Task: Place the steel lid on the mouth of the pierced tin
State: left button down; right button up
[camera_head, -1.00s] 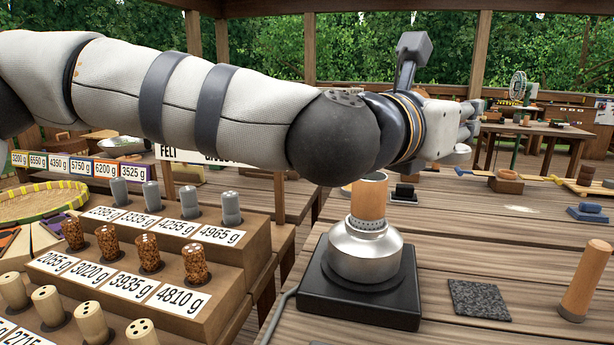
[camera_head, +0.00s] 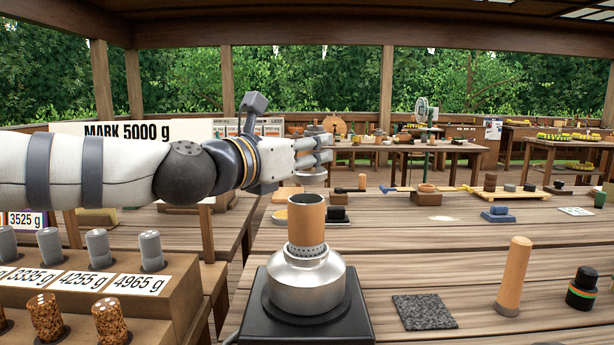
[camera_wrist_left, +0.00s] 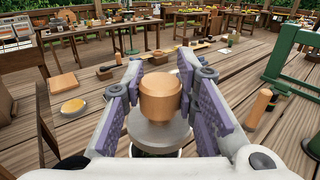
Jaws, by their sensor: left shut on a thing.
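The pierced tin (camera_head: 307,222) is a copper-coloured open tube with small holes round its lower part. It stands upright on a rounded steel vessel (camera_head: 306,285) on a black base. My left gripper (camera_head: 318,152) is shut on the steel lid's copper-coloured knob (camera_wrist_left: 160,96), which sits between the fingers in the left wrist view. The lid's grey disc (camera_wrist_left: 160,132) shows below the knob; it also shows under the fingertips in the head view (camera_head: 311,178). In the head view the lid appears just above the tin's mouth, apart from it; the depth between them is unclear. My right gripper is not in view.
A stepped rack (camera_head: 180,285) with weights stands at the left. A dark square mat (camera_head: 424,311), a wooden peg (camera_head: 514,277) and a black jar (camera_head: 582,288) are to the right of the vessel.

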aim_at(308, 172)
pick_arm(q)
jog(key=shift+w+a+f, duration=0.1)
jog(key=shift+w+f, duration=0.05)
jog(key=shift+f, duration=0.75)
jog(key=shift+w+a+f, duration=0.1)
jog(key=shift+f, duration=0.8)
jog(key=shift+f, duration=0.1)
jog(key=shift+f, duration=0.15)
jog(key=c, duration=1.3)
grip_release()
jog(key=shift+d, duration=0.1)
jog(key=shift+r, duration=0.3)
jog(key=v, duration=1.2)
